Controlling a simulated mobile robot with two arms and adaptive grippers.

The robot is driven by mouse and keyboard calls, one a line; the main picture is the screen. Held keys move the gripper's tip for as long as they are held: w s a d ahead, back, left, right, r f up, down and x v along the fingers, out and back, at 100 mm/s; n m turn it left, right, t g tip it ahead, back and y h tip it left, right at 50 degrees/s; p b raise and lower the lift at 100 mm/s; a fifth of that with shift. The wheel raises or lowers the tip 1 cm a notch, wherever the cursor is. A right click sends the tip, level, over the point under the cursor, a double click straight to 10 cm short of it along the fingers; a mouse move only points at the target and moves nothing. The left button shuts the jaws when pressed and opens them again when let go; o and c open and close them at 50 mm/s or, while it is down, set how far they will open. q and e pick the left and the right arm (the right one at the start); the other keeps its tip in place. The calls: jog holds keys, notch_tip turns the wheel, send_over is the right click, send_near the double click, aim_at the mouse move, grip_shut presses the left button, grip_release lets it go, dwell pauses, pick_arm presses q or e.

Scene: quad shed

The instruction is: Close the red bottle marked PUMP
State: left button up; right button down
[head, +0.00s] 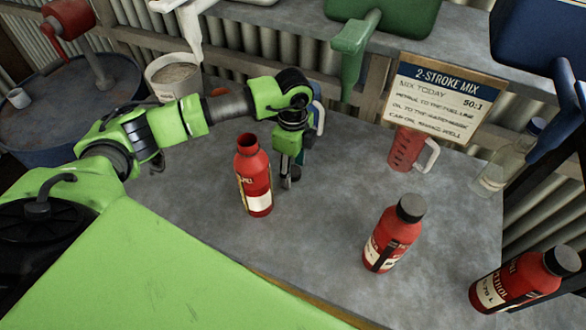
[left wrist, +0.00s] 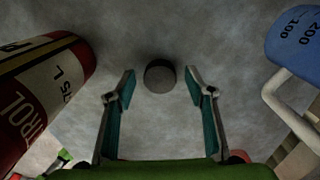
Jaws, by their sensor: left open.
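An uncapped red bottle (head: 249,160) stands upright on the grey bench; it also shows at the left of the left wrist view (left wrist: 22,120), its label partly reading "PETROL". I cannot read PUMP on any bottle. A round dark cap (left wrist: 160,74) lies on the bench, just beyond and between my left fingertips; in the head view it is hidden. My left gripper (head: 289,178) points down just right of the uncapped bottle; its jaws (left wrist: 160,84) are open and empty. Two other red bottles, one at front centre (head: 388,243) and one at front right (head: 508,288), wear dark caps.
A blue jug (left wrist: 298,38) stands close right of my left gripper. A red measuring jug (head: 403,150), a clear bottle (head: 498,170) and a "2-STROKE MIX" sign (head: 437,100) are behind. A pale bucket (head: 172,77) stands back left. The bench between the bottles is clear.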

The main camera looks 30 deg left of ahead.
aim_at(293, 170)
pick_arm(q)
jog(key=shift+c, duration=0.5)
jog(key=c, duration=0.7)
jog(key=shift+o, duration=0.2)
notch_tip(293, 170, up, 10)
jog(key=b, duration=0.3)
